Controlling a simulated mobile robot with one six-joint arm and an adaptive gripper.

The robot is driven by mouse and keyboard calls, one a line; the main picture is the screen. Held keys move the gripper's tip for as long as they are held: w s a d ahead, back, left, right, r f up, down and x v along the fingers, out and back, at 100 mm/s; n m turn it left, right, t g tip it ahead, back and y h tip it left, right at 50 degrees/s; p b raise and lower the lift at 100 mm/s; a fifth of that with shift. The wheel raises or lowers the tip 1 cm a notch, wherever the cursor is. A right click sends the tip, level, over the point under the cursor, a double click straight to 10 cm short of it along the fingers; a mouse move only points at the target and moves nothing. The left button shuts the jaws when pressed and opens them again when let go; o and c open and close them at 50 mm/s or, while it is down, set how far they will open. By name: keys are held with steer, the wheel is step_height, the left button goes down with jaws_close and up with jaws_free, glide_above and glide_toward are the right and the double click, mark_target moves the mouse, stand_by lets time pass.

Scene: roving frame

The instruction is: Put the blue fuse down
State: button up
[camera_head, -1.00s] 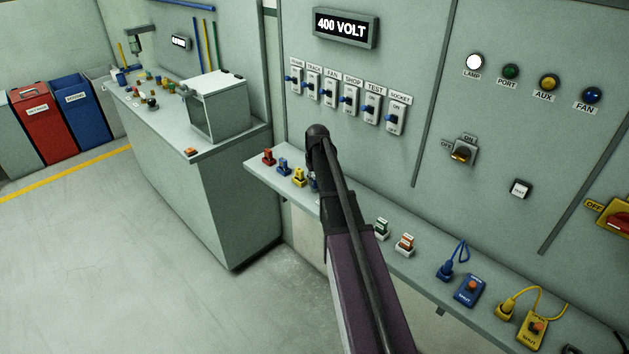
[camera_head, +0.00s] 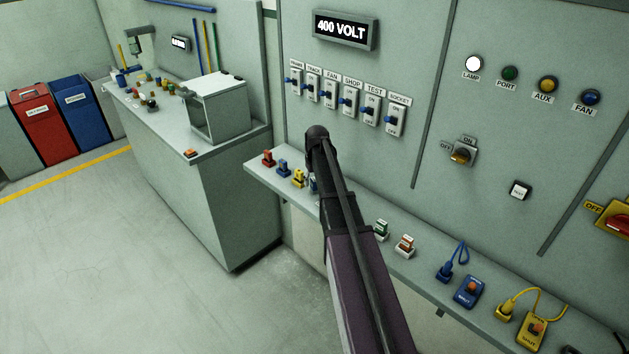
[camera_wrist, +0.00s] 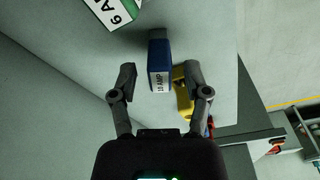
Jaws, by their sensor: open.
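In the wrist view the blue fuse (camera_wrist: 159,50), with a white label reading an AMP value, is upright on the shelf surface. My gripper (camera_wrist: 159,80) is open, one finger on each side of the fuse's near end.
Blue and yellow corded boxes stand farther right. The switch panel rises behind the shelf.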

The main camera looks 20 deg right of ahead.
step_height(320, 180, up, 12)
steer(key=s+p, duration=0.1)
steer(key=p, duration=1)
steer(key=shift+s+f, duration=0.15)
steer(key=shift+s, duration=0.05)
stand_by(0.4)
steer(key=s+a+g, duration=0.1)
steer(key=s+a, duration=2.1)
steer(key=s, duration=0.2)
steer(key=shift+s+a+n, duration=0.2)
steer(key=shift+a+n, duration=0.1)
steer(key=shift+a, duration=0.05)
steer(key=shift+d+f, duration=0.1)
